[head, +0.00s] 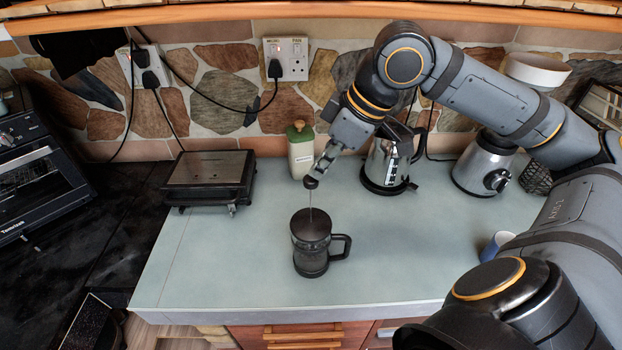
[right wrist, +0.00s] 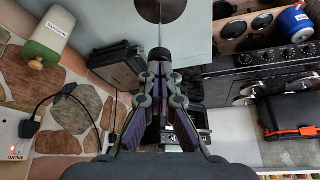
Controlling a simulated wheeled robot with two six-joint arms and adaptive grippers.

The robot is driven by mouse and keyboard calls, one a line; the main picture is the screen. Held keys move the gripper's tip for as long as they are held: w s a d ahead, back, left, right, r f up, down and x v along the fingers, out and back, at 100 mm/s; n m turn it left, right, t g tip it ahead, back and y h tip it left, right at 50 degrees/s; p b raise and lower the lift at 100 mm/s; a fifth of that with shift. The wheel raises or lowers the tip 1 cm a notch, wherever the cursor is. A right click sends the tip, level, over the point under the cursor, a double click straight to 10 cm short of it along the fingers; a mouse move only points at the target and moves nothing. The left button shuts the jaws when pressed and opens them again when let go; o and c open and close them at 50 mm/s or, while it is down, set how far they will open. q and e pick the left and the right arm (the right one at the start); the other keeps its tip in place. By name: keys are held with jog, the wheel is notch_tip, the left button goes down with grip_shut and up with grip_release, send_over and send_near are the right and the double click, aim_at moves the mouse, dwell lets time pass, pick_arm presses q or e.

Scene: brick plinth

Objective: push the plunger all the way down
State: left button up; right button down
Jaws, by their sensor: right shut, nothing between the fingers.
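The dark French press (head: 311,262) stands upright on the pale green counter, its handle pointing right. Its thin plunger rod (head: 310,216) stands far up out of the lid, with a black knob (head: 310,183) on top. My right gripper (head: 317,174) is shut and empty, its fingertips right at the knob from above. In the right wrist view the knob (right wrist: 159,54) sits just beyond the closed fingertips (right wrist: 159,68), with the lid (right wrist: 160,10) farther off. I cannot tell whether fingertips and knob touch. My left gripper is not in view.
A kettle (head: 388,162), a blender base (head: 484,165) and a green-topped canister (head: 301,152) stand behind the press. A flat black appliance (head: 209,176) is at the left, and a blue cup (head: 494,246) at the right. The counter around the press (head: 225,270) is clear.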

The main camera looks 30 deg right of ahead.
jog(key=shift+w+a+f, duration=0.2)
jog(key=shift+w+f, duration=0.05)
jog(key=shift+f, duration=0.4)
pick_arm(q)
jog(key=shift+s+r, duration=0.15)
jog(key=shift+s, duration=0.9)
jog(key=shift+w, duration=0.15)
pick_arm(e)
jog(key=shift+f, duration=0.3)
notch_tip(320, 180, down, 9)
jog(key=b, duration=0.9)
jog(key=shift+f+b, duration=0.15)
jog(key=shift+b, duration=0.25)
jog(key=s+d+b, duration=0.1)
jog(key=b, duration=0.2)
jog(key=s+b, duration=0.1)
jog(key=b, duration=0.1)
jog(key=shift+d+r+b, duration=0.3)
jog(key=shift+d+b, duration=0.05)
jog(key=shift+b, duration=0.05)
jog(key=shift+s+d+r, duration=0.1)
jog(key=shift+s+r, duration=0.05)
jog(key=shift+r, duration=0.05)
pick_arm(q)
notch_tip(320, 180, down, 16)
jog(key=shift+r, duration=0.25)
pick_arm(e)
jog(key=shift+r, duration=0.15)
